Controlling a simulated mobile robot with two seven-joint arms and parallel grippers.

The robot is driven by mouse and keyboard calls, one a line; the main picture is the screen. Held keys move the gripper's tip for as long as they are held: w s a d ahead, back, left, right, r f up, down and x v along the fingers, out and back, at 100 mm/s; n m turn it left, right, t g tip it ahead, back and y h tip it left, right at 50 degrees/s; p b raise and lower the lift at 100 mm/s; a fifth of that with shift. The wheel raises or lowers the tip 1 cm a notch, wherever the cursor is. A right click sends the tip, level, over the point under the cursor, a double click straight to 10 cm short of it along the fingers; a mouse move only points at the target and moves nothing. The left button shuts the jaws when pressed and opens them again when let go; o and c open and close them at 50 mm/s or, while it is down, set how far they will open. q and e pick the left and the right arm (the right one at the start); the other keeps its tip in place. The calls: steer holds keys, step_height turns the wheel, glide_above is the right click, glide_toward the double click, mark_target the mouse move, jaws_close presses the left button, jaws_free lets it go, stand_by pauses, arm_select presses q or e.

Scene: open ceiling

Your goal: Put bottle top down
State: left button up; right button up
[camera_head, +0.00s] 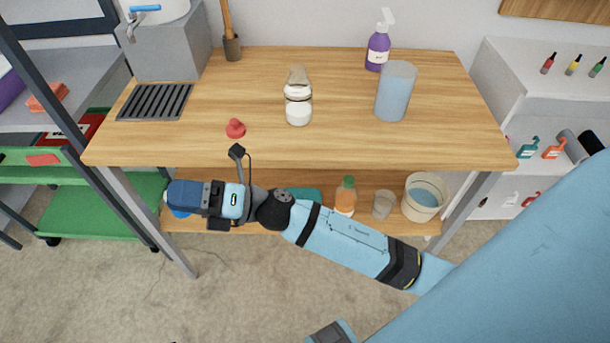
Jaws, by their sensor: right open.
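A clear bottle or jar (298,95) with a white lower part stands on the wooden table, left of its middle. Its narrow tan upper part points toward the back; I cannot tell whether this is its neck or something behind it. A small red knob-like piece (235,128) sits on the table near the front edge, apart from the bottle; it may be a bottle top. My right gripper (183,197) is open at the front left, below the tabletop edge in the picture, apart from both. I see nothing held in it. My left gripper is not in view.
The table (340,142) also bears a blue-grey cylinder (396,92), a purple spray bottle (379,48) and a black rack (155,101). An orange bottle (345,197), a cup (383,204) and a bucket (424,197) stand on the lower shelf. The front-middle tabletop is clear.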

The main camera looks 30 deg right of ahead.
steer(key=s+d+f+m+t+h, duration=0.2)
steer(key=d+f+m+t+h, duration=0.8)
steer(key=m, duration=1.4)
steer(key=s+d+f+m+g+h, duration=0.3)
steer(key=s+f+m+g, duration=0.1)
steer(key=f, duration=0.3)
steer(key=s+d+f+m+g+h, duration=0.3)
steer(key=s+f+m+g, duration=0.2)
steer(key=f, duration=0.3)
steer(key=shift+s+h, duration=0.4)
steer(key=shift+s, duration=0.4)
steer(key=shift+d+r, duration=0.1)
arm_select(q)
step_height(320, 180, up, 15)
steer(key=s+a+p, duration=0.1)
steer(key=p, duration=2)
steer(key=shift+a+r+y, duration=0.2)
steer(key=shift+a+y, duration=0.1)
arm_select(e)
step_height(320, 180, up, 15)
steer(key=s+d, duration=0.1)
steer(key=shift+d+r+h, duration=0.15)
steer(key=shift+d+h, duration=0.1)
steer(key=shift+h, duration=0.05)
